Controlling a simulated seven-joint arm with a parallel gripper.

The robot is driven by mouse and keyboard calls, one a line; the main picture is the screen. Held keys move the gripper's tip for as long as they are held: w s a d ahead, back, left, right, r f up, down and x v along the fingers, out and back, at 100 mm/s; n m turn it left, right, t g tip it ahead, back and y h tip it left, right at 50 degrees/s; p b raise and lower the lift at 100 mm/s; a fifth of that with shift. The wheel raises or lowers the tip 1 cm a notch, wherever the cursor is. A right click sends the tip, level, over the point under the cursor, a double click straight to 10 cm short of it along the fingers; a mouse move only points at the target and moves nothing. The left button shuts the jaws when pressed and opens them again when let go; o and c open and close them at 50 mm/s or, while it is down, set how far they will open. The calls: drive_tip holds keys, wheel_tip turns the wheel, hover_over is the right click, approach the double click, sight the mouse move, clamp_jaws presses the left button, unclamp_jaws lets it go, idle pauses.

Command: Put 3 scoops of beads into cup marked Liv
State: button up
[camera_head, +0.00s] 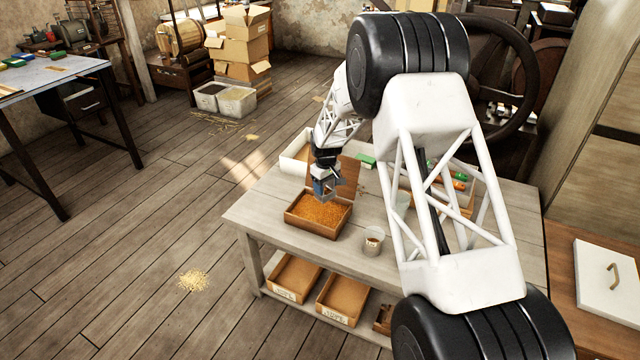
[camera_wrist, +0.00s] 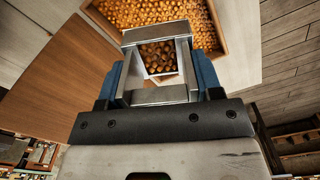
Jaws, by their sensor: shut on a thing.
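An open wooden box of orange beads (camera_head: 318,212) stands on the workbench, and its beads also fill the top of the wrist view (camera_wrist: 205,25). My gripper (camera_head: 326,188) is over the box, with blue-sided fingers (camera_wrist: 160,82) shut on a square grey metal scoop (camera_wrist: 133,37). Brownish beads show inside the scoop's opening. A clear cup (camera_head: 374,243) with something reddish-brown in or on it stands to the right of the box. A second pale cup (camera_head: 402,203) is partly hidden by my arm. I cannot read a name on either cup.
The box's brown lid (camera_head: 345,176) stands open at its back right. A pale open box (camera_head: 296,158) and a green block (camera_head: 367,160) are behind. A tray (camera_head: 461,196) with colourful items is partly hidden by my arm. The bench front (camera_head: 285,235) left of the cup is clear.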

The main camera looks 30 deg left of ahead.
drive_tip(key=s+d+r, duration=0.1)
drive_tip(key=s+d, duration=0.3)
drive_tip(key=d, duration=0.6)
drive_tip(key=s+d+r, duration=0.1)
drive_tip(key=s+d, duration=0.3)
drive_tip(key=d, duration=0.6)
drive_tip(key=shift+s, duration=0.3)
drive_tip(key=shift+w+f, duration=0.1)
drive_tip(key=shift+f, duration=0.1)
drive_tip(key=w+f+g+y, duration=0.1)
drive_tip(key=g, duration=0.1)
drive_tip(key=w+d+f+g+y, duration=0.1)
drive_tip(key=g, duration=0.2)
drive_tip(key=w+f+g+y, duration=0.1)
drive_tip(key=w+g, duration=0.1)
drive_tip(key=shift+d+f+g, duration=0.15)
drive_tip(key=shift+d+g, duration=0.15)
drive_tip(key=shift+s, duration=0.15)
